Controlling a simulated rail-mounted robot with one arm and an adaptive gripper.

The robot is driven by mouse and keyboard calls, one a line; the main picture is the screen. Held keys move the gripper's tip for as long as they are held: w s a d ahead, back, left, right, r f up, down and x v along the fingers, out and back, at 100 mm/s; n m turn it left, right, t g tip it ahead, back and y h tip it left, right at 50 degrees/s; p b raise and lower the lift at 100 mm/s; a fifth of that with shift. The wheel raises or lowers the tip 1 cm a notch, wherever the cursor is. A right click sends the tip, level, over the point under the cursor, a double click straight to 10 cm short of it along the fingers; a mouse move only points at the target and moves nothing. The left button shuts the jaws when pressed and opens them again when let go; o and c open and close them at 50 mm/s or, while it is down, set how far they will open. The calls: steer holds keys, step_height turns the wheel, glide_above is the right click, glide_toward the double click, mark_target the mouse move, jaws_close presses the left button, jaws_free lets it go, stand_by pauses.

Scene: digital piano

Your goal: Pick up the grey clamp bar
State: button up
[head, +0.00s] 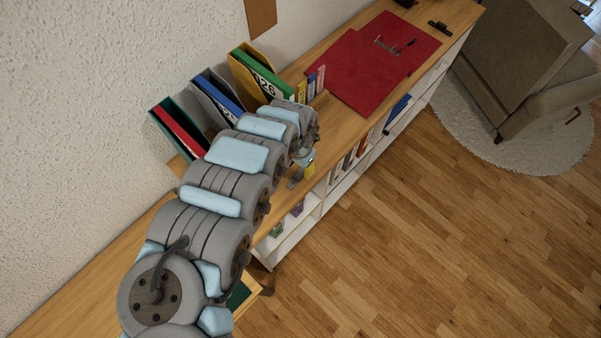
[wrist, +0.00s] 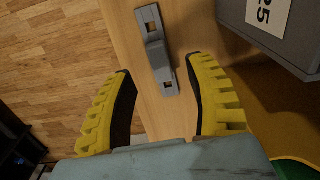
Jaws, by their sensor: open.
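The grey clamp bar (wrist: 155,48) lies on the wooden shelf top (wrist: 122,28) in the wrist view. It is a long grey piece with a raised middle and a square hole near each end. My gripper (wrist: 160,80) is open, with its two yellow ribbed fingers apart. The near end of the bar shows between the fingertips, and the rest extends beyond them. Nothing is held. In the head view my arm covers much of the shelf, and my gripper (head: 304,172) shows small at its end, over the shelf's front edge. I cannot make out the bar clearly there.
A grey file box (wrist: 270,28) stands close to the right of the bar in the wrist view. In the head view, file holders (head: 262,75) line the wall and a red folder (head: 365,68) lies further along the shelf. The floor (head: 420,230) in front is open.

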mark_target(300, 172)
steer(key=f, duration=0.2)
steer(key=shift+w+d+f, duration=0.15)
steer(key=shift+d+f, duration=0.1)
steer(key=shift+f, duration=0.05)
steer(key=shift+a+f, duration=0.1)
steer(key=shift+f, duration=0.75)
jaws_close()
